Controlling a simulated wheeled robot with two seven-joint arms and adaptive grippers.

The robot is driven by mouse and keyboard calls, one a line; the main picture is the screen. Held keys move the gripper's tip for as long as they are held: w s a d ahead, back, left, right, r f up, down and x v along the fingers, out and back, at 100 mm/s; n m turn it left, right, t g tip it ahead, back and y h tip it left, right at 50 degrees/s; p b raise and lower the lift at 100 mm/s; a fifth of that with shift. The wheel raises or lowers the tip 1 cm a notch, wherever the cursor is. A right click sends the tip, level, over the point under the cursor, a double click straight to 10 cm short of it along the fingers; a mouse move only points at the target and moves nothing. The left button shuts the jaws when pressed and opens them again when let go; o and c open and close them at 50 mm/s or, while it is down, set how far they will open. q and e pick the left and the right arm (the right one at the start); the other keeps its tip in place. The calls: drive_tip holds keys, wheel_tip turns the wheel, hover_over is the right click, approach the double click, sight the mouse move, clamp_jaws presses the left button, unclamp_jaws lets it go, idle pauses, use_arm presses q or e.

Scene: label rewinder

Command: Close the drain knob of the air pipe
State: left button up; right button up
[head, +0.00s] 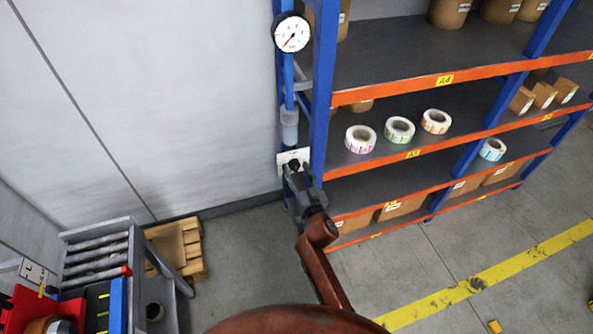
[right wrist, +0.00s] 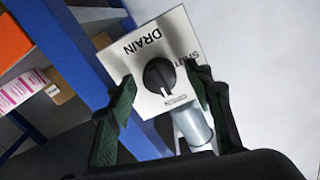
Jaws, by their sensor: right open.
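The black round drain knob (right wrist: 159,76) sits on a white plate (right wrist: 140,50) marked "DRAIN" and "SHUT"; the lettering is upside down in the right wrist view. A small pale mark shows on the knob's lower side. My right gripper (right wrist: 160,78) is open, one dark green finger on each side of the knob; I cannot tell whether they touch it. In the head view the plate (head: 284,158) is partly hidden behind my right gripper (head: 291,170), and the knob is hidden. The air pipe (head: 289,72) runs down to a grey cylinder (head: 289,125) above the plate. My left gripper is out of view.
A round gauge (head: 291,33) is on the pipe. A blue rack post (head: 323,90) stands close right of it, with shelves of label rolls (head: 399,129) and boxes. A grey cart (head: 100,240) and a pallet (head: 178,250) stand lower left. The wall left of the pipe is clear.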

drive_tip(key=shift+c, duration=0.6)
drive_tip(key=shift+w, duration=0.1)
drive_tip(key=c, duration=1)
drive_tip(key=shift+c, duration=0.2)
drive_tip(key=n, duration=0.4)
drive_tip(key=shift+n, duration=0.3)
drive_tip(key=n, duration=0.4)
drive_tip(key=shift+n, duration=0.3)
drive_tip(key=n, duration=0.4)
drive_tip(key=shift+n, duration=0.3)
drive_tip(key=shift+a+n+b, duration=0.1)
drive_tip(key=shift+n+b, duration=0.25)
drive_tip(key=shift+n, duration=1.75)
